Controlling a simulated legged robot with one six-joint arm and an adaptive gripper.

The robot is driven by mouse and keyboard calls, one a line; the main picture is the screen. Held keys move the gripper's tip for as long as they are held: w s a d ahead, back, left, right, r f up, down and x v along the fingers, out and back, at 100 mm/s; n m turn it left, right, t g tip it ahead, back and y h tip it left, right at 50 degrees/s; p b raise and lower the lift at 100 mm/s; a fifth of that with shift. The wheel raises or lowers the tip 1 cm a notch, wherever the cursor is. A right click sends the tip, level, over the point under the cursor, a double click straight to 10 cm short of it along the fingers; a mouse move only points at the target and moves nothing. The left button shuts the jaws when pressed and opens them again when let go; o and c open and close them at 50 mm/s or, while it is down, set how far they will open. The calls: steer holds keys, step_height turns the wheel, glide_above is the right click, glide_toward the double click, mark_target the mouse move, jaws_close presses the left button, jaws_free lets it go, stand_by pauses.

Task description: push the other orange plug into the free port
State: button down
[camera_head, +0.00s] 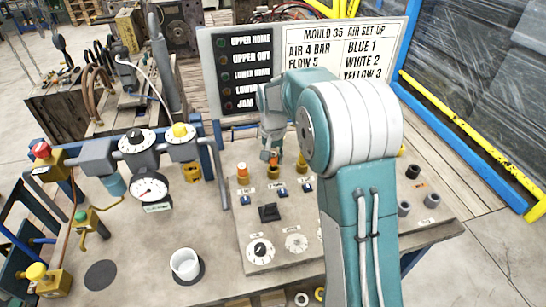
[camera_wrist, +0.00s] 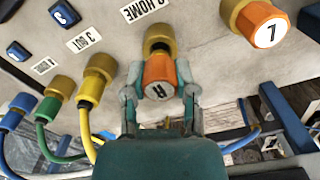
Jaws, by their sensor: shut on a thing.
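My gripper (camera_wrist: 160,92) is shut on an orange plug (camera_wrist: 158,72) marked "R", one finger on each side. In the head view the plug (camera_head: 273,155) shows small at the fingertips, partly hidden by my gripper (camera_head: 272,150). The plug is in line with a brass port (camera_wrist: 158,34), close in front of its dark mouth. I cannot tell whether its tip has entered. The port also shows in the head view (camera_head: 273,174), just below the plug. The other orange plug (camera_wrist: 262,24), with a white end mark, sits in its own brass port (camera_head: 243,180), left of mine in the head view.
Brass ports with yellow (camera_wrist: 97,75), green (camera_wrist: 55,95) and blue (camera_wrist: 20,105) hoses are close left of my gripper in the wrist view. On the bench are a white cup (camera_head: 186,263) and a gauge (camera_head: 149,188). A sign board (camera_head: 300,45) stands behind the panel.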

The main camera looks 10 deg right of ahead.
mark_target(274, 154)
steer(key=shift+f, duration=1.1)
stand_by(1.4)
steer(key=shift+c, duration=1.6)
jaws_free()
steer(key=o, duration=0.3)
steer(key=shift+r, duration=3.75)
